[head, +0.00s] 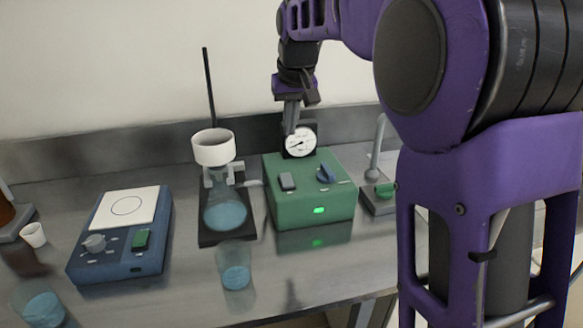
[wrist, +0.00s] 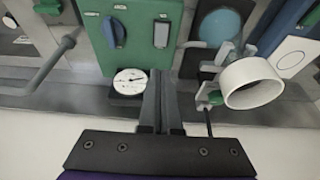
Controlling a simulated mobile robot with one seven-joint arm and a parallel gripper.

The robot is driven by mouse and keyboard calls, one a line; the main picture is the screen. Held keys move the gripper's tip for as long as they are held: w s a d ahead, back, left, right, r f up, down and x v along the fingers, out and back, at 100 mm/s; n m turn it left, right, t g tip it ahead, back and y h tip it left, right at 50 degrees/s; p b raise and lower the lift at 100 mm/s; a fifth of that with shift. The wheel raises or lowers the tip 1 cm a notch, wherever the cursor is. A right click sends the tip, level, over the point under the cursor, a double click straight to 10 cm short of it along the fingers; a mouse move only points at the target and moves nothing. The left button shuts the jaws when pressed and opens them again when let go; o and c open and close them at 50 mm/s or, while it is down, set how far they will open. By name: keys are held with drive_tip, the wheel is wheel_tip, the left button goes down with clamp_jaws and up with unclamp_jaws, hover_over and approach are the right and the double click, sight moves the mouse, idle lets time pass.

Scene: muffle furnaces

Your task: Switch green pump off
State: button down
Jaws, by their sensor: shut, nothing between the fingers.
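The green pump (head: 308,197) is a green box on the metal bench, with a lit green lamp (head: 319,210) on its front. A grey rocker switch (head: 287,181) and a blue knob (head: 326,173) are on its top. A white dial gauge (head: 300,142) stands at its back. In the wrist view the shut fingers (wrist: 162,95) point toward the pump (wrist: 134,35), close to the rocker switch (wrist: 161,34), with no visible contact.
A flask (head: 225,210) with a white funnel (head: 213,147) stands left of the pump. A blue hotplate (head: 120,232) is further left, and beakers (head: 236,277) stand in front. A metal tap (head: 376,160) with a green handle is right of the pump.

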sight(286, 176)
drive_tip(key=x, duration=0.4)
drive_tip(key=b+x, duration=0.1)
drive_tip(key=x, duration=0.4)
drive_tip(key=s+b+x, duration=0.1)
drive_tip(key=x, duration=0.4)
drive_tip(key=shift+d+f, duration=0.1)
drive_tip(key=shift+f, duration=0.05)
drive_tip(key=shift+p, duration=0.5)
drive_tip(key=shift+w+g+p, duration=0.15)
drive_tip(key=shift+g+p, duration=0.15)
drive_tip(key=shift+p, duration=0.3)
drive_tip(key=shift+w+f, duration=0.1)
drive_tip(key=shift+f, duration=0.25)
drive_tip(key=shift+s+b, duration=0.25)
drive_tip(key=shift+b, duration=0.05)
